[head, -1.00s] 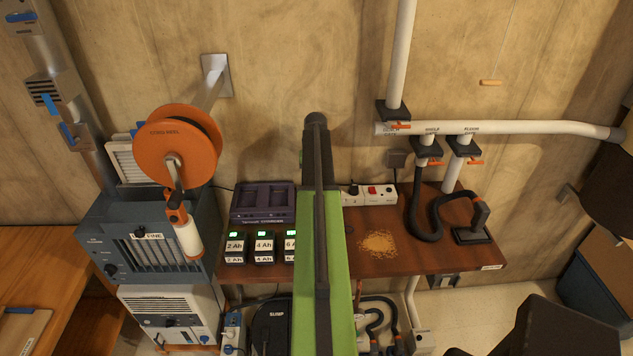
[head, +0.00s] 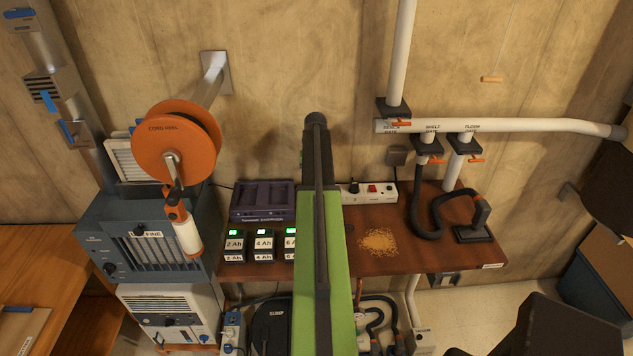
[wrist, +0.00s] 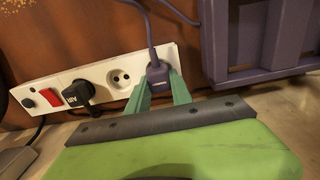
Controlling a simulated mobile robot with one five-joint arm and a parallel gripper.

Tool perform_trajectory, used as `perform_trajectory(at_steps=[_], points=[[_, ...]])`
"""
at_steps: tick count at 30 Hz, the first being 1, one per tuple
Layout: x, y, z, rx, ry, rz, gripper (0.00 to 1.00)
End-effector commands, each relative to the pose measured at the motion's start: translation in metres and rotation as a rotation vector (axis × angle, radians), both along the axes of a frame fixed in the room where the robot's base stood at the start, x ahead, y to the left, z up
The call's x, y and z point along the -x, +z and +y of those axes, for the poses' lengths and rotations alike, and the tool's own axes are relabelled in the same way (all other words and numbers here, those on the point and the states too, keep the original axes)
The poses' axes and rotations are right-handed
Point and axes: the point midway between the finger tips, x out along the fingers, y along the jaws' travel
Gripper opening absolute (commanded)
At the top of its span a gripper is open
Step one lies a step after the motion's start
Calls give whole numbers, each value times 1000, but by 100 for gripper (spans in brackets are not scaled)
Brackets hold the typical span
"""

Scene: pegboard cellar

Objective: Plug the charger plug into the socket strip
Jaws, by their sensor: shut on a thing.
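The charger plug (wrist: 157,74) is dark purple-grey with a cord rising from its back in the wrist view. My gripper (wrist: 159,86) is shut on it, one green finger on each side. The white socket strip (wrist: 104,72) runs behind it; the plug is over the strip's end on the right. I cannot tell whether its pins are in a socket or just in front. An open round socket (wrist: 119,78) shows beside the plug. In the head view the strip (head: 381,198) is partly behind my arm, which hides the plug and my gripper.
A black 18V plug (wrist: 77,94) sits in the strip near the red switch (wrist: 50,99). The purple charger (head: 263,201) stands left of my arm, behind several labelled batteries (head: 264,244). Sawdust (head: 378,241) lies on the brown bench. A black hose (head: 416,215) stands to the right.

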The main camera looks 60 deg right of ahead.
Motion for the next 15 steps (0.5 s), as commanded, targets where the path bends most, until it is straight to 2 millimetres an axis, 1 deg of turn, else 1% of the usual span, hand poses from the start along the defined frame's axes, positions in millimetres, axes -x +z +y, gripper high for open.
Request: perform_trajectory(at_steps=[15], points=[[0, -7, 0, 0, 0, 0, 0]])
